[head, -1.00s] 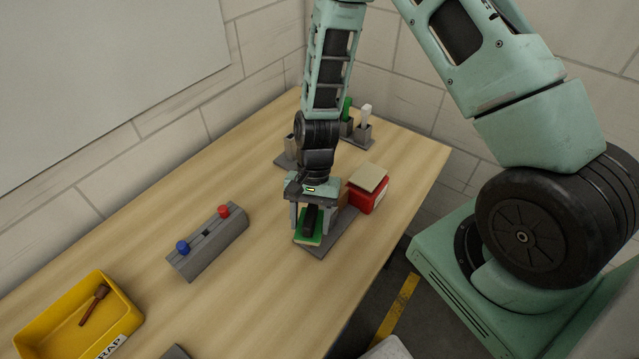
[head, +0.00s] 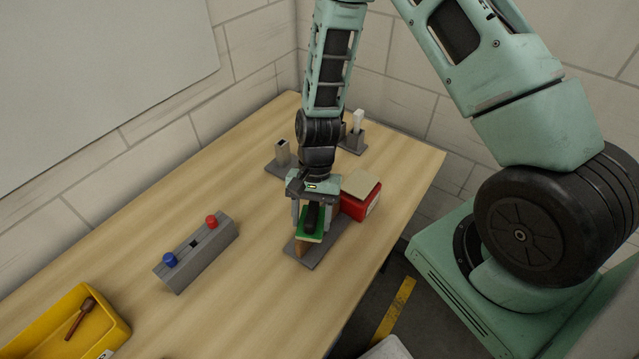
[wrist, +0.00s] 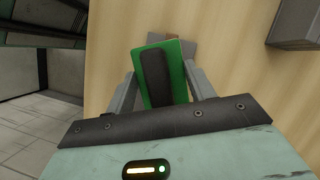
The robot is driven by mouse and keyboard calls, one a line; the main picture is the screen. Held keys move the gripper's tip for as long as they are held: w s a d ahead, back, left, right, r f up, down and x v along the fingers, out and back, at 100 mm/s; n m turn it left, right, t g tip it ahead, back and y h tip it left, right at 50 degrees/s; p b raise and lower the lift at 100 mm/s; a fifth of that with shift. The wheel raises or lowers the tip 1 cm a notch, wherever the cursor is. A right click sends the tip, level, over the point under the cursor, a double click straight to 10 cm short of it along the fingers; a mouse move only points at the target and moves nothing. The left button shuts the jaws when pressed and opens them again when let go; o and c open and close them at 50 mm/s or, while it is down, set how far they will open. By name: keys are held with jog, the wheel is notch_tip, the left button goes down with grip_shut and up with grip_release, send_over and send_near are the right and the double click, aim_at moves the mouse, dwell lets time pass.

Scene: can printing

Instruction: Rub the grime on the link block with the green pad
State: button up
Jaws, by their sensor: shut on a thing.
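The green pad (head: 309,235) has a black grip along its top; it also shows in the wrist view (wrist: 181,86). My gripper (head: 310,220) is shut on that black grip from above. The pad is held above a grey plate (head: 318,253), with a brown piece (head: 301,248) below its near edge. A grey block (head: 205,258) with a blue knob and a red knob lies left of my gripper, apart from it; I take it for the link block. A small dark patch shows on its top between the knobs. I cannot tell whether that is grime.
A red box (head: 356,207) with a tan top stands right behind my gripper. Grey holders (head: 283,155) stand farther back, one with a white piece (head: 358,120). A yellow tray (head: 48,342) holding a brown tool is at the lower left. The table between is clear.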

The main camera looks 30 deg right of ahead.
aim_at(314, 210)
jog(key=shift+w+d, duration=0.15)
jog(key=shift+d, duration=0.25)
notch_tip(314, 210, up, 3)
jog(key=shift+w+d+p, duration=0.15)
jog(key=shift+p, duration=0.65)
jog(key=shift+s+r+p, duration=0.2)
jog(key=shift+r+p, duration=0.1)
jog(key=shift+w+r+p, duration=0.1)
jog(key=shift+r+p, duration=1.85)
jog(key=shift+r, duration=0.45)
